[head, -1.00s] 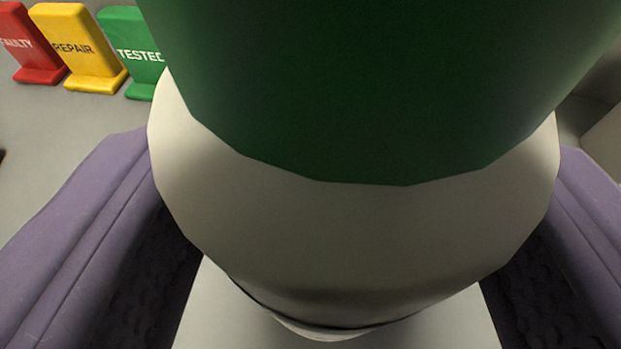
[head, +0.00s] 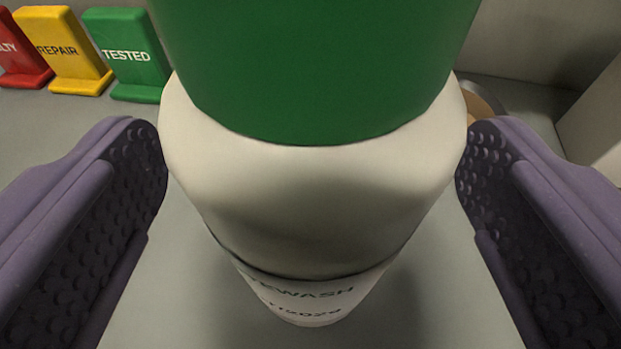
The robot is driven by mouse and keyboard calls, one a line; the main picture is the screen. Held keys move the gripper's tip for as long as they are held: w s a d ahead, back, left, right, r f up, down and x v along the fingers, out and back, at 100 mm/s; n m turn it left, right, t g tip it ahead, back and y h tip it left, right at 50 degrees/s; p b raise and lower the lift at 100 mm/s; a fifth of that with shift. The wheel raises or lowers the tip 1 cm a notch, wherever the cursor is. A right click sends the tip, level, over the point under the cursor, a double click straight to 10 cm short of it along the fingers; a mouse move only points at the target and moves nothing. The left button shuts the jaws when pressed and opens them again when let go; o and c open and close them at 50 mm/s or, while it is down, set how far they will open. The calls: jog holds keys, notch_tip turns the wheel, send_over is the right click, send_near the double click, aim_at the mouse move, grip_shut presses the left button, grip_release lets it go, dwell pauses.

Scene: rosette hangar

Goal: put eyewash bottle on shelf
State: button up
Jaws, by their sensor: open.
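The eyewash bottle (head: 315,215) stands very close in front of the camera, with a large green cap, a white shoulder and a label with dark lettering low on its body. My gripper (head: 312,165) is open, with one purple finger on each side of the bottle. Gaps show between the fingers and the lower body; near the shoulder I cannot tell whether they touch. The top of the cap is cut off by the picture's edge. I cannot make out a shelf.
Red (head: 20,60), yellow (head: 65,52) and green (head: 128,55) signs stand at the upper left; the yellow reads REPAIR, the green TESTED. A round tan object (head: 482,100) shows partly behind the bottle at right. A pale block (head: 595,125) is at the right edge.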

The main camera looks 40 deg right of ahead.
jog(key=p+v, duration=0.3)
jog(key=v, duration=0.8)
jog(key=w+a+r+t+y, duration=0.1)
jog(key=w+a+r+y, duration=0.15)
jog(key=w+r, duration=0.35)
jog(key=w+a+r+t+y, duration=0.1)
jog(key=w+a+r+y, duration=0.1)
jog(key=w+r+y, duration=0.45)
notch_tip(320, 180, up, 22)
jog(key=n+t+y, duration=0.2)
jog(key=n+y, duration=0.1)
jog(key=n, duration=0.1)
jog(key=s+d+r+n, duration=0.1)
jog(key=s+d+r, duration=0.3)
jog(key=s+r, duration=0.3)
jog(key=s+d+r+n+h, duration=0.1)
jog(key=s+d+r+n, duration=0.1)
jog(key=s+d+r, duration=0.2)
jog(key=s+d+r+n+h, duration=0.1)
jog(key=s+d+r, duration=0.3)
jog(key=s+r, duration=0.6)
notch_tip(320, 180, up, 7)
jog(key=shift+s+d+f+n+t+b, duration=0.2)
jog(key=shift+s+d+n+t+b, duration=0.1)
jog(key=shift+s+t, duration=0.1)
